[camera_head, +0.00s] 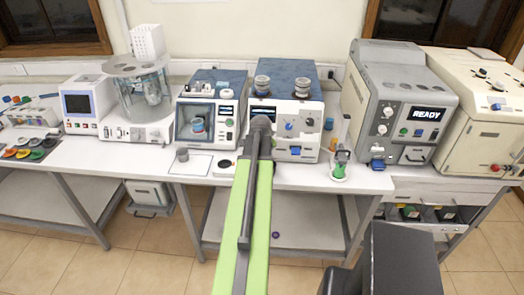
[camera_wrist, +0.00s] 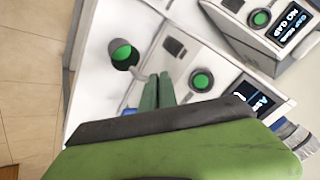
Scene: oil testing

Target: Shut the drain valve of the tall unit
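The frames do not label the tall unit. The tallest boxy one is the grey unit (camera_head: 365,95) with a READY display, right of centre, in the head view. A blue part (camera_head: 377,163) sits low on its front; I cannot tell whether it is a valve or how it is set. My gripper (camera_wrist: 158,76) shows in the wrist view with its two green fingers side by side, nearly touching, and nothing visible between them. It is in front of a white panel with a green round knob (camera_wrist: 203,80). In the head view my arm hides the gripper.
A green-topped cup (camera_wrist: 122,52) stands near the fingers, and a small blue part (camera_wrist: 130,112) shows beside them. A glass-cylinder unit (camera_head: 140,90) stands left. A white two-knob unit (camera_head: 300,110) is behind my arm. A green-based flask (camera_head: 340,162) stands near the bench edge.

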